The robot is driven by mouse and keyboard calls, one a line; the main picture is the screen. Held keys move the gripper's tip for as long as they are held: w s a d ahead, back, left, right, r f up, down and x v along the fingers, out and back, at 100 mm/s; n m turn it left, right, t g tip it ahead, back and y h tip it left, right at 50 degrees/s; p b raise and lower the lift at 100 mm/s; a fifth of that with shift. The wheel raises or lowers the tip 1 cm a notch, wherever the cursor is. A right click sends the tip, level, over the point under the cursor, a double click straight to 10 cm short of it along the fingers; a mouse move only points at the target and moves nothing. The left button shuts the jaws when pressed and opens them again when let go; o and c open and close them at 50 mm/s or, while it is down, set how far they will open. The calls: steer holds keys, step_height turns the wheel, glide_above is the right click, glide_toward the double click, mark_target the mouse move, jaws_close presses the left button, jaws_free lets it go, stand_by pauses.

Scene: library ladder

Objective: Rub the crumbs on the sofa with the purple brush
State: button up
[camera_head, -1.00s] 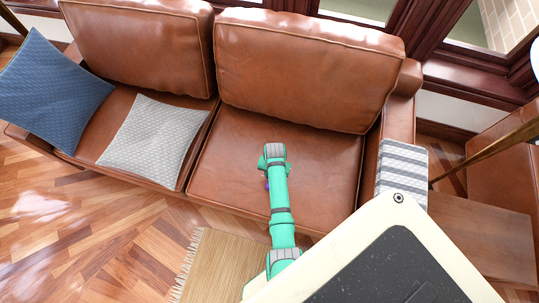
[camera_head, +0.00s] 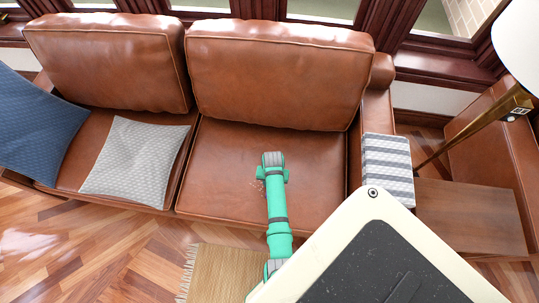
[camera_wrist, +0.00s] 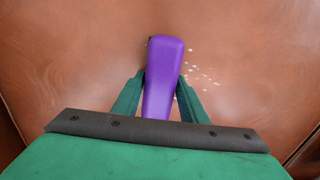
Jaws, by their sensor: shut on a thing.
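The brown leather sofa (camera_head: 310,165) stands ahead, and my green arm reaches over its right seat. In the wrist view my gripper (camera_wrist: 160,88) is shut on the purple brush (camera_wrist: 165,62), with one finger on each side of it. The brush points away over the seat leather (camera_wrist: 70,60); its bristles are hidden beneath it, and I cannot tell whether it touches the seat. Pale crumbs (camera_wrist: 192,74) lie scattered just right of the brush, with a few near its far end. In the head view a few crumbs (camera_head: 258,185) show left of my arm; the brush is hidden there.
A grey cushion (camera_head: 135,162) and a blue cushion (camera_head: 35,120) lie on the left seat. A striped cloth (camera_head: 388,165) hangs over the right armrest, beside a wooden side table (camera_head: 470,215) and a lamp (camera_head: 480,125). A woven rug (camera_head: 220,270) lies in front.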

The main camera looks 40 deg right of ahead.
mark_target(262, 191)
steer(key=shift+s+d, duration=0.45)
steer(key=shift+s, duration=0.2)
steer(key=shift+s+d, duration=0.4)
steer(key=shift+s, duration=0.25)
steer(key=shift+s+a+r, duration=0.1)
steer(key=shift+s+a, duration=0.5)
steer(key=shift+a, duration=0.2)
steer(key=shift+w+a, duration=0.6)
steer(key=shift+w, duration=0.2)
steer(key=shift+w+a, duration=0.6)
steer(key=shift+w, duration=0.15)
steer(key=shift+w+a+f, duration=0.2)
steer(key=shift+w+a, duration=0.4)
steer(key=shift+w+a+f, duration=0.15)
steer(key=shift+w+a, duration=0.4)
steer(key=shift+w, duration=0.05)
steer(key=shift+c, duration=0.5)
steer(key=shift+w+a+r, duration=0.1)
steer(key=shift+w+a, duration=0.55)
steer(key=shift+w, duration=0.2)
steer(key=shift+w+a+r, duration=0.1)
steer(key=shift+w+a, duration=0.5)
steer(key=shift+w, duration=0.3)
steer(key=shift+w+a+r, duration=0.1)
steer(key=shift+w+a, duration=0.55)
steer(key=shift+w, duration=0.2)
steer(key=shift+r, duration=3)
